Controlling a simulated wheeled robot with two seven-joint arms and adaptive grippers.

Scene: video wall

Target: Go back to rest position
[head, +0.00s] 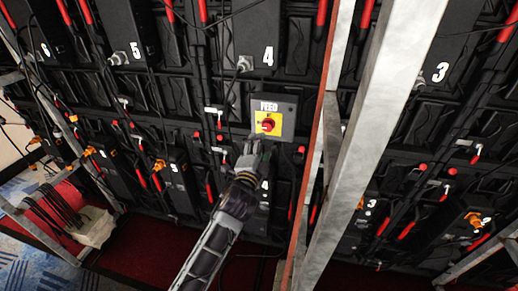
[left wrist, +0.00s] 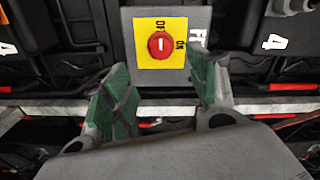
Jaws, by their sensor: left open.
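My left gripper (head: 253,150) reaches up from the bottom of the head view and is just below the grey feed switch box (head: 287,119). The box has a yellow plate with a red rotary knob (head: 268,125). In the left wrist view, the two green-padded fingers of the left gripper (left wrist: 160,100) are apart, with nothing between them. The red knob (left wrist: 161,45) on its yellow plate shows beyond the fingertips, apart from them, with OFF and ON lettering beside it. My right gripper is in neither view.
Black numbered video wall panels with red handles and cables fill the background. A grey metal upright (head: 375,120) stands right of the switch box. A white bag (head: 95,228) and red case (head: 58,205) with cables are at lower left. Dark red floor (head: 150,240) shows below.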

